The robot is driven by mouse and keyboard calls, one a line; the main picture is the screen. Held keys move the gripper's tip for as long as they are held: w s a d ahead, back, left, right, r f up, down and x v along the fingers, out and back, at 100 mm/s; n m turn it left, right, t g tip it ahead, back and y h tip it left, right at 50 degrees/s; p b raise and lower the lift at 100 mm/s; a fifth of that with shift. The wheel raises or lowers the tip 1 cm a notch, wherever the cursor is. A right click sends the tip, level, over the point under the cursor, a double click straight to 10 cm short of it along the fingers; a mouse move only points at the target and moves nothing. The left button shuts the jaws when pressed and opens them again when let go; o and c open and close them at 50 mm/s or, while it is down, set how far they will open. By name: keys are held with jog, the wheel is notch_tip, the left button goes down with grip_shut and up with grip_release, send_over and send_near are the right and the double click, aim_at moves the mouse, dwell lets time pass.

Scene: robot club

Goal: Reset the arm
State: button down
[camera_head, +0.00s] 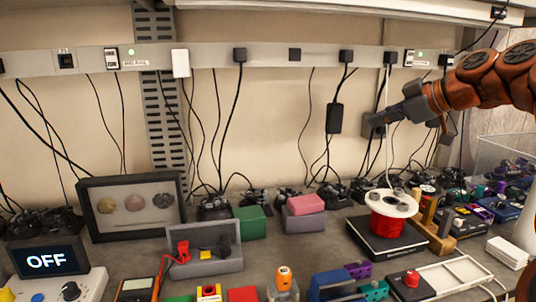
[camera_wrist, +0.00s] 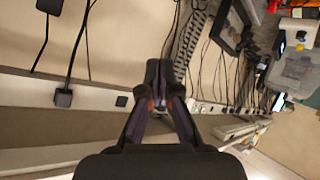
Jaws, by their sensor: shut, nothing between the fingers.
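My arm (camera_head: 480,82) is orange and dark and reaches in from the right edge in the head view. My gripper (camera_head: 372,122) is at its end, in front of the wall and above the right part of the bench, pointing left. In the wrist view my gripper (camera_wrist: 158,70) is shut, its fingertips together with nothing held between them. The wall and hanging cables lie beyond it there.
A power rail (camera_head: 270,58) with hanging cables crosses the wall. Below my gripper stands a red wire spool (camera_head: 388,226) with a white top. A framed display (camera_head: 132,206), an OFF screen (camera_head: 46,262) and coloured boxes crowd the bench. A clear bin (camera_head: 505,155) stands at right.

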jog(key=s+a+f+m+g+h+p, duration=0.15)
jog(key=s+a+f+m+g, duration=0.45)
jog(key=s+a+f, duration=0.85)
jog(key=s+d+f+m+g+h, duration=0.2)
jog(key=s+d+f+m+h, duration=0.1)
jog(key=s+f, duration=0.6)
jog(key=s+d+f+m+g+h+p, duration=0.1)
jog(key=s+d+f+m+g+h, duration=0.2)
jog(key=s+f, duration=0.7)
jog(key=s+d+m, duration=0.1)
jog(key=s, duration=0.7)
jog(key=shift+s+d+f, duration=0.15)
jog(key=shift+s+d, duration=0.15)
jog(key=shift+d, duration=0.05)
